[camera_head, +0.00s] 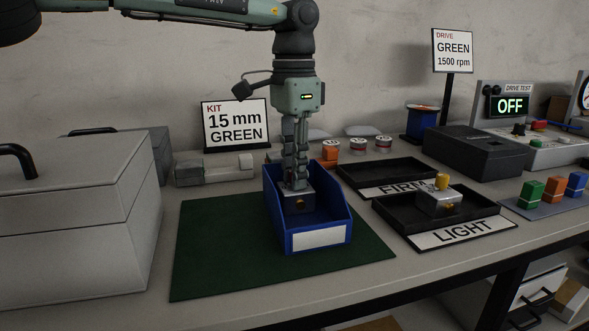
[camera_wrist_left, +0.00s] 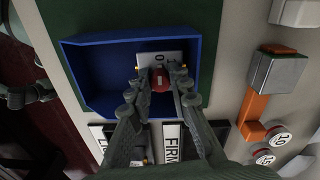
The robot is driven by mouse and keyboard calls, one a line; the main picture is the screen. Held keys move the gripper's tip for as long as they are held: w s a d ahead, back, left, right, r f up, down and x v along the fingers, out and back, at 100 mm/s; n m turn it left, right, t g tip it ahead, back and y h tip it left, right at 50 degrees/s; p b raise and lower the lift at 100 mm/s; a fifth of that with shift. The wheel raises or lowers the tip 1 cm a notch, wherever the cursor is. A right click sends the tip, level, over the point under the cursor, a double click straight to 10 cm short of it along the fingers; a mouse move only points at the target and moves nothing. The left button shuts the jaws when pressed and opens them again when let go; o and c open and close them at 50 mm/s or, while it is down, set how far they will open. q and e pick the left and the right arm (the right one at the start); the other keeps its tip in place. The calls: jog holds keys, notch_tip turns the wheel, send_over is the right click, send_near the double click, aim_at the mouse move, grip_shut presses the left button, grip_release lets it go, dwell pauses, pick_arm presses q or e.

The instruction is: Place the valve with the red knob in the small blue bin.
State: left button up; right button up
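The valve (camera_head: 297,203) is a grey metal block inside the small blue bin (camera_head: 318,239), which stands on a green mat. The valve's red knob (camera_wrist_left: 160,80) shows in the left wrist view, between the fingertips. My left gripper (camera_head: 297,184) points straight down into the bin, its fingers closed around the knob. The fingers hide the knob in the head view. I cannot tell whether the valve's underside touches the bin floor.
Black trays labelled FIRM (camera_head: 383,170) and LIGHT (camera_head: 399,221) stand right of the bin; the LIGHT tray holds a yellow-knobbed valve (camera_head: 439,202). A large grey case (camera_head: 75,236) is at the left. A KIT sign (camera_head: 236,124) reads 15 mm GREEN. The front green mat (camera_head: 220,265) is clear.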

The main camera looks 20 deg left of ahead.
pick_arm(q)
jog(key=shift+o, duration=0.3)
pick_arm(e)
jog(key=shift+w+r, duration=0.1)
jog(key=shift+r, duration=0.2)
pick_arm(q)
notch_tip(320, 180, up, 12)
jog(key=shift+p, duration=0.4)
pick_arm(e)
jog(key=shift+w+f, duration=0.1)
jog(key=shift+f, duration=1.1)
